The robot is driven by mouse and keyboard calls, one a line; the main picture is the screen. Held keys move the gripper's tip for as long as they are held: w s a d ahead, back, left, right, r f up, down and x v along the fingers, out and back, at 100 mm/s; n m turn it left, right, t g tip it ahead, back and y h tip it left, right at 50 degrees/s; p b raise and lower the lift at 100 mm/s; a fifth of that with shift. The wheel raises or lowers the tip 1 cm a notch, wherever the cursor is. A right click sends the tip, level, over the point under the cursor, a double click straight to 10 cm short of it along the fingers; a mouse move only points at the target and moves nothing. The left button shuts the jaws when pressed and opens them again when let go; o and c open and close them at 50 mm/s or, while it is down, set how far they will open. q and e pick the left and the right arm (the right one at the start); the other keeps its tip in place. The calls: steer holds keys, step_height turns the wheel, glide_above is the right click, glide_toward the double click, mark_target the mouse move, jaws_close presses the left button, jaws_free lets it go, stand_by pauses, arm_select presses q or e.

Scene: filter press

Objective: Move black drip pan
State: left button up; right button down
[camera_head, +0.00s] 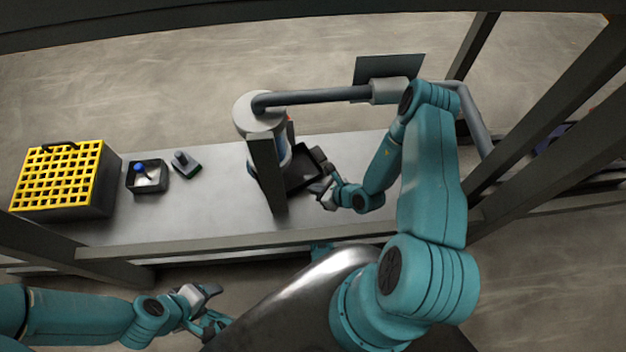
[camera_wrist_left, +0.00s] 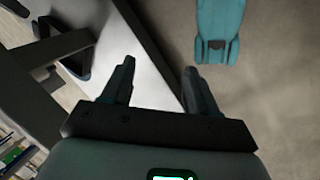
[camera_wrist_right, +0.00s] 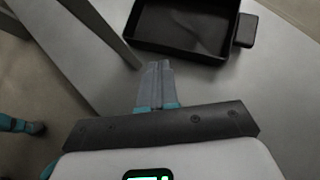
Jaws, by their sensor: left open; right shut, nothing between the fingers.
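The black drip pan (camera_head: 303,179) sits on the grey bench below the pale cylindrical vessel (camera_head: 258,112), partly hidden behind a dark post. In the right wrist view the pan (camera_wrist_right: 185,30) looks empty, with a black tab (camera_wrist_right: 245,30) on its right side. My right gripper (camera_head: 329,186) is beside the pan, on its right in the head view. Its fingers (camera_wrist_right: 158,68) are shut with nothing between them, just short of the pan's near wall. My left gripper (camera_head: 214,307) is open and empty in front of the bench; its spread fingers (camera_wrist_left: 158,75) show in the left wrist view.
A dark box with a yellow grid top (camera_head: 62,178) stands at the bench's left. A small black tray (camera_head: 147,188) with a blue-topped item and a small dark block (camera_head: 187,165) lie beside it. The bench between block and post is clear. A front rail (camera_head: 240,243) and dark frame beams enclose the bench.

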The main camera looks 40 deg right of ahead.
steer(key=w+f+b, duration=0.1)
steer(key=f, duration=0.2)
steer(key=w+d+f+m+h+b, duration=0.1)
steer(key=w+f+b, duration=0.1)
steer(key=f, duration=0.1)
steer(key=w+d+f+m+h+b, duration=0.1)
steer(key=f+b, duration=0.1)
steer(key=shift+w+d+f, duration=0.2)
steer(key=shift+w+f, duration=0.05)
steer(key=shift+f, duration=0.15)
steer(key=shift+w+f, duration=0.25)
steer(key=shift+w, duration=0.2)
arm_select(q)
steer(key=w+f+t, duration=0.1)
steer(key=w+f, duration=0.2)
steer(key=f, duration=0.2)
steer(key=shift+w+a+f, duration=0.2)
steer(key=shift+w+a, duration=0.05)
steer(key=shift+a, duration=0.15)
steer(key=shift+a, duration=0.1)
arm_select(e)
steer(key=shift+w, duration=0.1)
